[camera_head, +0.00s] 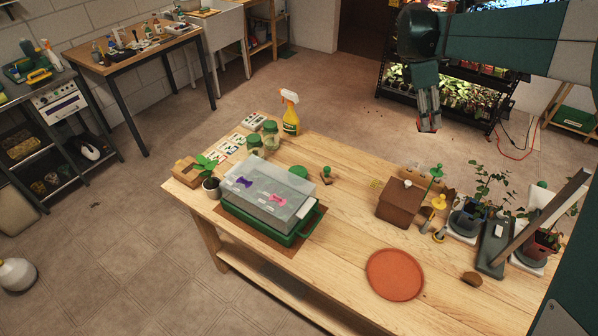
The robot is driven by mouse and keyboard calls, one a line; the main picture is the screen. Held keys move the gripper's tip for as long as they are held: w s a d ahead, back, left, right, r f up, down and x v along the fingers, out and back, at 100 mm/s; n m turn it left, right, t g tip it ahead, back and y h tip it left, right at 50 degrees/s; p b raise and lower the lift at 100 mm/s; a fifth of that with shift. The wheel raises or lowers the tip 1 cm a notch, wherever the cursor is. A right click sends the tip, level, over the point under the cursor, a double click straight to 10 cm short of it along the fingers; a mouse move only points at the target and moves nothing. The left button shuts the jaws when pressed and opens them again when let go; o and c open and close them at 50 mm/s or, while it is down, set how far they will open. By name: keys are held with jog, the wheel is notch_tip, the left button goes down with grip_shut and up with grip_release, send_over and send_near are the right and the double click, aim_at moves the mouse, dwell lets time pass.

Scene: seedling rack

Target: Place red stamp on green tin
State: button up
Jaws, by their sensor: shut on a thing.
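My gripper (428,122) is raised high at the upper right, beyond the far edge of the wooden table. It is shut on a small red thing, the red stamp (428,130), which shows only partly at the fingertips. A round green top (298,171), which looks like the green tin, stands behind the clear-lidded tray, and its lower part is hidden. The gripper is well to the right of it and apart from it. A small green-topped piece (327,172) stands just right of the tin.
The green tray with a clear cover (268,195) stands left on the table (345,210). A yellow spray bottle (290,115) and jars (270,134) are behind it. A brown house-shaped box (399,202), plants and an orange round mat (395,274) are right. The middle table is mostly clear.

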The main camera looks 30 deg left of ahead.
jog(key=s+a+f+n+y+p, duration=0.1)
jog(key=s+a+f+n, duration=0.3)
jog(key=a, duration=0.8)
jog(key=s+a+f+n+t+y, duration=0.1)
jog(key=s+a+f+n, duration=0.3)
jog(key=a, duration=0.9)
jog(key=s+a+f+n+t+y+p, duration=0.1)
jog(key=s+a+f+n, duration=0.3)
jog(key=s+a+f, duration=0.4)
jog(key=a+f+y, duration=0.1)
jog(key=a, duration=0.4)
jog(key=shift+f+n+p, duration=0.3)
jog(key=shift+f+n, duration=0.05)
jog(key=shift+n, duration=0.05)
jog(key=shift+s, duration=0.1)
jog(key=shift+f, duration=0.1)
send_near(300, 170)
jog(key=shift+w+a+f, duration=0.1)
jog(key=shift+w+f, duration=0.2)
jog(key=shift+w, duration=0.35)
jog(key=shift+f, duration=0.1)
jog(key=shift+f+b, duration=0.35)
jog(key=shift+f, duration=1.4)
jog(key=shift+f, duration=0.15)
